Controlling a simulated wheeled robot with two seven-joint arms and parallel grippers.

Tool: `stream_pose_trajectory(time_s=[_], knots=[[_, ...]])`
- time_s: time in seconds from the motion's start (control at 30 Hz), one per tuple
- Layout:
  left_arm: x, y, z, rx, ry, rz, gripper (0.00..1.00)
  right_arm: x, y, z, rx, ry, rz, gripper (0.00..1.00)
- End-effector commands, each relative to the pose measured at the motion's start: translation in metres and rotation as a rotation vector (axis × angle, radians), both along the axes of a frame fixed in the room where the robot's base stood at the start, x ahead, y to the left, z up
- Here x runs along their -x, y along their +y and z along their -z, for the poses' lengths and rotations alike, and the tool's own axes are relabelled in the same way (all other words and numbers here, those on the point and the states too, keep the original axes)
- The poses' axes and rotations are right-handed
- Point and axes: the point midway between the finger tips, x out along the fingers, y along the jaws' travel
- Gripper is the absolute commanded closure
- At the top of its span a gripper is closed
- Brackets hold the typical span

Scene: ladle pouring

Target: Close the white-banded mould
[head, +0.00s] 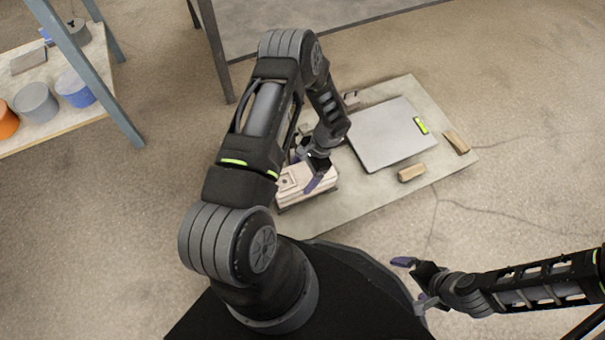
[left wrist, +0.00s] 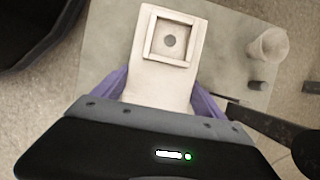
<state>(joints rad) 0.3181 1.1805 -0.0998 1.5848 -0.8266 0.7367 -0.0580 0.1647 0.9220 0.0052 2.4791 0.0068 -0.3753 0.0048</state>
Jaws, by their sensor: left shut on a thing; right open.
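The pale, cream-coloured mould (head: 290,190) is at the front left of the low board, partly hidden by my left arm. It looks layered in the head view, but I cannot tell whether its parts touch or make out a white band. In the left wrist view the mould's top (left wrist: 185,75) carries a raised square frame around a dark round hole. My left gripper (head: 312,172) is shut on this upper part, with a purple finger on each side (left wrist: 158,98). My right gripper (head: 411,282) is open and empty, off the board's front right.
A grey plate (head: 392,135) with a level-like green marker (head: 421,125) lies on the board (head: 355,205). Two wooden blocks (head: 411,172) (head: 456,143) lie nearby. A pale cup-like thing (left wrist: 268,47) stands right of the mould. A shelf with tubs (head: 37,103) is at left.

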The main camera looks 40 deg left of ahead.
Motion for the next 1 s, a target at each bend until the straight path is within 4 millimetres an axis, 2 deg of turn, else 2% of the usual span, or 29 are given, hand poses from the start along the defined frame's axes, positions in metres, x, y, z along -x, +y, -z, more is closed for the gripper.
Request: stream_pose_trajectory(time_s=[0.7,0.73,0.9,1.0], knots=[[-0.0007,0.0004,0.0041,-0.001,0.0,0.0,0.91,0.0001,0.0,0.005,0.0,0.0,0.0,0.0],[-0.0007,0.0004,0.0041,-0.001,0.0,0.0,0.16,0.0001,0.0,0.005,0.0,0.0,0.0,0.0],[-0.0005,0.0003,0.0044,-0.001,0.0,0.0,0.02,0.0,0.0,0.0051,0.0,0.0,0.0,0.0],[-0.0003,0.0002,0.0046,-0.001,0.0,0.0,0.0,0.0,-0.0001,0.0051,0.0,0.0,0.0,0.0]])
